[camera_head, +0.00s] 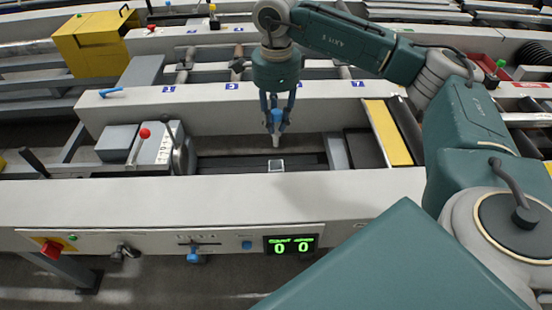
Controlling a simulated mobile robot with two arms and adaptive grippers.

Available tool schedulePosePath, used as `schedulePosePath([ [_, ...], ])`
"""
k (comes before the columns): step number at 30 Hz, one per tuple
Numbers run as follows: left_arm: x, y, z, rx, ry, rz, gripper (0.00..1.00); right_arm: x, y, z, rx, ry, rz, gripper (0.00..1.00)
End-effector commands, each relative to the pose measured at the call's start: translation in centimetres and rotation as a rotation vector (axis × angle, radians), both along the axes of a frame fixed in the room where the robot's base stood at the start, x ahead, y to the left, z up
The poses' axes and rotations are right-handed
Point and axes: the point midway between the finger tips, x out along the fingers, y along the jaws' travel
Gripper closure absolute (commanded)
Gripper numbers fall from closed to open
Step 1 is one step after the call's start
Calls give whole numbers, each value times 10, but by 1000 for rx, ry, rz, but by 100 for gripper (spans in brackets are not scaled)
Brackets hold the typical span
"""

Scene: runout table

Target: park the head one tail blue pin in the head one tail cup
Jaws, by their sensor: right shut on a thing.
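My right gripper (277,118) points down over the gap between the two long pale beams. It is shut on a blue pin (276,139), whose pale lower end hangs below the fingers. The fingers hide part of the pin. A small square cup with a pale rim (276,165) sits just below, in the dark channel behind the front beam. The pin's tip looks a little above the cup and apart from it. I cannot tell from this view whether it is exactly over the opening. My left gripper is not in view.
The front beam (130,208) carries a green counter display (291,245), a blue handle and a red knob. A red-ball lever (144,133) stands left of the channel. A yellow strip (388,133) lies to the right. Another blue piece (111,92) lies on the rear beam.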

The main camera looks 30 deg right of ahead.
Motion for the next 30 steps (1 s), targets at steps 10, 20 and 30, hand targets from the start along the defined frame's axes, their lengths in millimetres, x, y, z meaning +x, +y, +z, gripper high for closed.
schedulePosePath([
  [10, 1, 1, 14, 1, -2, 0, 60, -1, 0, -81, 0, 1, 2, 100],
  [20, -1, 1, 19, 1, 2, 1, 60, 0, 1, -119, 1, 2, 3, 100],
  [30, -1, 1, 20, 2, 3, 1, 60, 0, 0, -137, 0, -2, 3, 100],
])
